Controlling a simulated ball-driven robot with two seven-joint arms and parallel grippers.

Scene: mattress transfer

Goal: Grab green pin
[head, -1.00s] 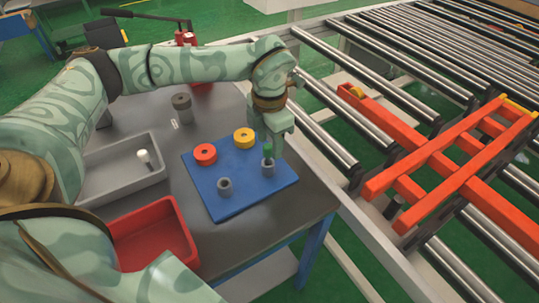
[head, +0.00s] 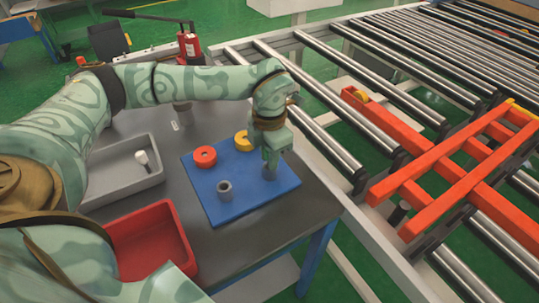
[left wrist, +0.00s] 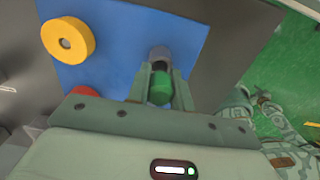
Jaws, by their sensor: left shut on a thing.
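The green pin (left wrist: 161,90) shows between the two fingers of my left gripper in the left wrist view. My left gripper (left wrist: 160,76) is shut on it. A grey cylindrical holder (left wrist: 159,54) stands just beyond the fingertips, in line with the pin. I cannot tell whether the pin's lower end is still inside the holder. In the head view my left gripper (head: 271,165) points down over the right part of the blue board (head: 240,203) and hides the pin and this holder. My right gripper is not in view.
A red ring (head: 205,157), a yellow ring (head: 242,141) and another grey holder (head: 225,190) sit on the board. A grey tray (head: 105,190) with a white-headed pin (head: 142,157) and a red bin (head: 150,240) are at left. A roller conveyor (head: 330,130) runs at right.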

